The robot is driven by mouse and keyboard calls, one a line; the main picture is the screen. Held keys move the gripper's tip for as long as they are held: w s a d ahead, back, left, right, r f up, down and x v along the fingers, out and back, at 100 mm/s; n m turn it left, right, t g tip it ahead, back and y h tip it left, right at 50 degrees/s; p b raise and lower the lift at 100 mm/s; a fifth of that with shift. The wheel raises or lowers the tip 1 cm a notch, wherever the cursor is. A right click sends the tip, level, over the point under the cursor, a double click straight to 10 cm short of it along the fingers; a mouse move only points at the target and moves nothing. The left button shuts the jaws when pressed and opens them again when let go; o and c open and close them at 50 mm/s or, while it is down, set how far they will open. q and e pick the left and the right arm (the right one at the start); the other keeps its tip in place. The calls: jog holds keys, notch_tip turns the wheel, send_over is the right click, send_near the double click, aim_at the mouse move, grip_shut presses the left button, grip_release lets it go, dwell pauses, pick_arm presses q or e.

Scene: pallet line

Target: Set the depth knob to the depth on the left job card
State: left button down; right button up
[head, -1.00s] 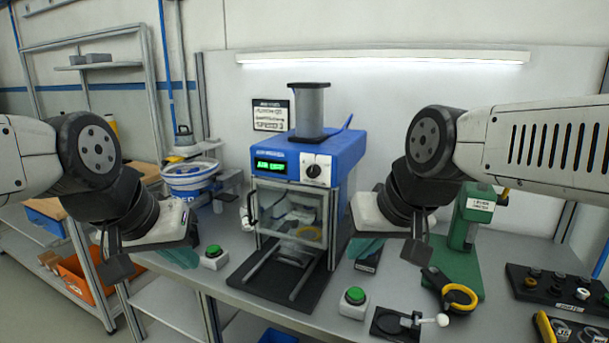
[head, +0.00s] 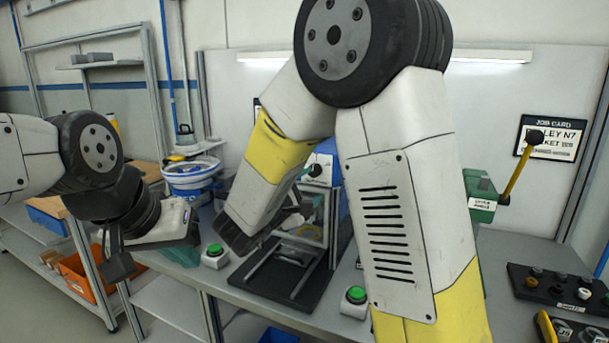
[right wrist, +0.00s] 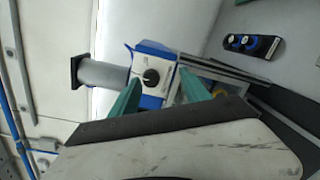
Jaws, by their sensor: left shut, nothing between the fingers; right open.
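The depth knob (head: 316,170) is a dark knob on a white plate on the blue press (head: 327,152). It also shows in the right wrist view (right wrist: 151,77), between and beyond my open teal right gripper fingers (right wrist: 160,95), apart from them. Its setting is too small to read. In the head view my right arm hides its own fingertips, the green display and nearly all of the left job card (head: 257,106); only a dark edge of that card shows. My left gripper (head: 182,256) is shut and empty over the left of the bench.
A right job card (head: 548,138) hangs on the wall. Two green buttons (head: 215,250) (head: 356,295) stand at the bench front. A green stand with a yellow lever (head: 517,178) is at right. A black rack (head: 560,290) holds several small parts.

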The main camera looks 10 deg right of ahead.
aim_at(313, 172)
jog(key=shift+n+t+y, duration=0.3)
jog(key=shift+n+t, duration=0.3)
jog(key=shift+t, duration=0.1)
jog(key=w, duration=0.2)
jog(key=w+d, duration=0.1)
jog(key=w, duration=0.4)
jog(key=shift+w+d+r, duration=0.15)
jog(key=shift+w+r, duration=0.05)
jog(key=shift+w, duration=0.1)
grip_shut()
